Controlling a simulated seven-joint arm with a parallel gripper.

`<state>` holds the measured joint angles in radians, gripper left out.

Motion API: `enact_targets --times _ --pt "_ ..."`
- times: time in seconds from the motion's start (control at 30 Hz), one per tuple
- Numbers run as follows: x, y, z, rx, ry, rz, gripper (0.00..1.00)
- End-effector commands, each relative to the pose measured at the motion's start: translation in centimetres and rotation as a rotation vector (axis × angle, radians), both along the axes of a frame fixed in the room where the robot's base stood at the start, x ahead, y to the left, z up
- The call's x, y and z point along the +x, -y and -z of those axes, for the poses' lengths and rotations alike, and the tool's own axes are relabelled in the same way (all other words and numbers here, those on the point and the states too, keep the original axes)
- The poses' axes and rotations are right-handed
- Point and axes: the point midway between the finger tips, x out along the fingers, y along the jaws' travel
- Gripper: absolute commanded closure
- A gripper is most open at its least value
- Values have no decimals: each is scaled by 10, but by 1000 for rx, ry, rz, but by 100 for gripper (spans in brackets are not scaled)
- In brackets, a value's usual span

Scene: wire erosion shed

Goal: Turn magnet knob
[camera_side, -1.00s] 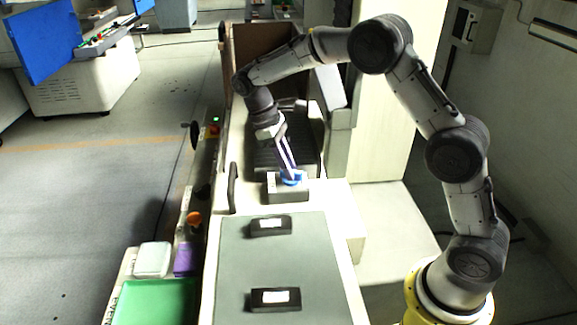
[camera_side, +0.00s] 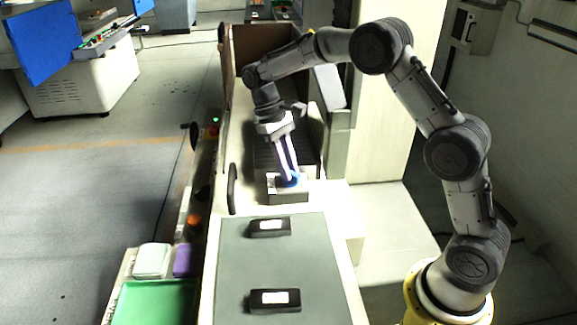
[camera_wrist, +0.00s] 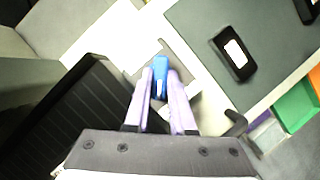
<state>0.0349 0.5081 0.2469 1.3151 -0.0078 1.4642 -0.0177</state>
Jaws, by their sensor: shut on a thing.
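The blue magnet knob (camera_wrist: 160,65) shows between my fingertips in the wrist view. In the side view the knob (camera_side: 291,180) is mostly hidden by my fingers. It sits on top of a small grey block (camera_side: 288,195) on the pale machine bed. My gripper (camera_side: 289,174) points down from above, its long pale fingers shut on the knob. In the wrist view my gripper (camera_wrist: 160,80) has one finger on each side of the knob.
A grey-green mat (camera_side: 275,262) with two black labelled boxes (camera_side: 269,227) lies in front of the block. A dark ribbed surface (camera_wrist: 85,110) lies beside it. A black handle (camera_side: 232,188) stands at the left edge. A green tray (camera_side: 155,302) is at lower left.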

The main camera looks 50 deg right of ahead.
Motion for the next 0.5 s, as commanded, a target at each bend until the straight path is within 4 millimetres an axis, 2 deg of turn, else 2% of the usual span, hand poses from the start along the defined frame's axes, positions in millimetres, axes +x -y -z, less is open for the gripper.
enact_targets --times 0.23,0.27,0.3,0.4,0.5 --pt "0 0 -1 0 0 3 100" --pt "0 0 -1 0 0 3 72" --pt "0 0 -1 0 0 3 65" --pt "0 0 0 0 0 2 48" --pt "0 0 0 1 0 1 48"
